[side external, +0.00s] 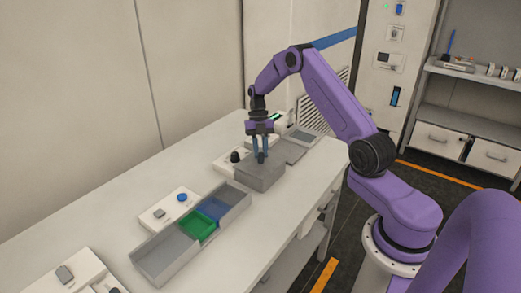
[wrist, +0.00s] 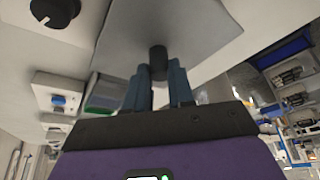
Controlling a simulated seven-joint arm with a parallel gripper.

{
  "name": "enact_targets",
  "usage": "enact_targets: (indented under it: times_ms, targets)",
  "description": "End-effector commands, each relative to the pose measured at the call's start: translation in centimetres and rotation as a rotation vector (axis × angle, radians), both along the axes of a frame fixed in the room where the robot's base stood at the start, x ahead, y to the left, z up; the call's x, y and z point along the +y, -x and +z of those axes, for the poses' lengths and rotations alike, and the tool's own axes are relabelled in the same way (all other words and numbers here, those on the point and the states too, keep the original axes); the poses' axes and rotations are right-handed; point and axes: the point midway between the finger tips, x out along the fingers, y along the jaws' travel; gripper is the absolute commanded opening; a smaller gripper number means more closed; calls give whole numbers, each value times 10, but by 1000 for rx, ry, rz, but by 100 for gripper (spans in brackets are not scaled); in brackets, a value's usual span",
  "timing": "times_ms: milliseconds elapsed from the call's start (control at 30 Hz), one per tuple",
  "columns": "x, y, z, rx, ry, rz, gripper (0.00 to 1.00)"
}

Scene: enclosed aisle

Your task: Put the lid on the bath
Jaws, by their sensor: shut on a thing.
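My gripper (side external: 261,158) points down over a grey box-shaped bath (side external: 262,182) on the bench. In the wrist view, its two blue-grey fingers (wrist: 158,82) are shut on a short dark knob (wrist: 158,60). The knob stands on a flat grey lid (wrist: 185,27). In the side view, the lid shows as a grey top (side external: 252,168) at the bath's upper rim, partly hidden by the fingers. I cannot tell whether the lid rests fully on the rim or sits slightly above it.
A flat grey plate (side external: 290,151) and a shallow grey tray (side external: 303,136) lie behind the bath.

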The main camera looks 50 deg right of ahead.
Motion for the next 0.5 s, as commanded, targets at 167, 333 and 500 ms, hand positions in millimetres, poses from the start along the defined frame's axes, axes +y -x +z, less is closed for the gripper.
enact_targets:
  times_ms: [167,333,500]
  targets:
    - [0,0,-2,0,0,0,0]
    - [0,0,-3,0,0,0,0]
    - [0,0,-5,0,0,0,0]
